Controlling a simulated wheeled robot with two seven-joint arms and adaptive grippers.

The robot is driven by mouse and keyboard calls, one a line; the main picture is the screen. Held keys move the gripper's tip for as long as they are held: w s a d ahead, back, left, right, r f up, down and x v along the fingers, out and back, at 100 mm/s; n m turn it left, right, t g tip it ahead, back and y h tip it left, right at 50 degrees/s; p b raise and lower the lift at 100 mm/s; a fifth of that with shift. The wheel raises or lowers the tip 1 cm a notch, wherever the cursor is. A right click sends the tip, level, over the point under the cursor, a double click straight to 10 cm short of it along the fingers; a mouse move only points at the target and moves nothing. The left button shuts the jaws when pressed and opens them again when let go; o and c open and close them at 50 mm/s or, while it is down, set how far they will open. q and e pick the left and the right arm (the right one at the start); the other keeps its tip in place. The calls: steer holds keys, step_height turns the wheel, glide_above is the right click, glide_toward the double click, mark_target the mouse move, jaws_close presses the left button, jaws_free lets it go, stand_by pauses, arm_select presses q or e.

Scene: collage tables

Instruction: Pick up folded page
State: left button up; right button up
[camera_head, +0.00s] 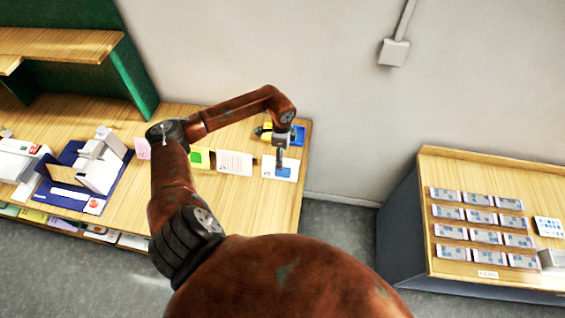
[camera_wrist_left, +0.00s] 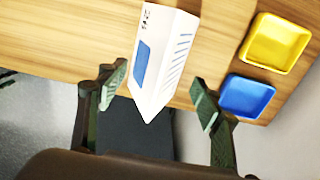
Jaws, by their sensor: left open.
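The folded page (camera_head: 286,173) is white with a blue patch and lies near the right end of the left wooden table. In the left wrist view the folded page (camera_wrist_left: 171,50) shows two sloping faces, one with a blue rectangle and one with blue lines, meeting at a crease. My left gripper (camera_head: 280,160) is over the page in the head view. In the wrist view my left gripper (camera_wrist_left: 158,95) is open, with the page's near end between its spread fingers. I cannot tell whether a finger touches it. My right gripper is not in view.
A yellow tray (camera_wrist_left: 273,42) and a blue tray (camera_wrist_left: 246,96) stand right of the page in the wrist view. Other cards, one white (camera_head: 234,163), lie left of it on the table. A second table (camera_head: 440,270) with rows of cards stands at right.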

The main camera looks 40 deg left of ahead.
arm_select(q)
steer(key=shift+s+a+f+p, duration=0.15)
steer(key=shift+f+p, duration=0.45)
steer(key=shift+f, duration=1.65)
steer(key=shift+c, duration=0.2)
steer(key=c, duration=0.8)
steer(key=shift+c, duration=0.2)
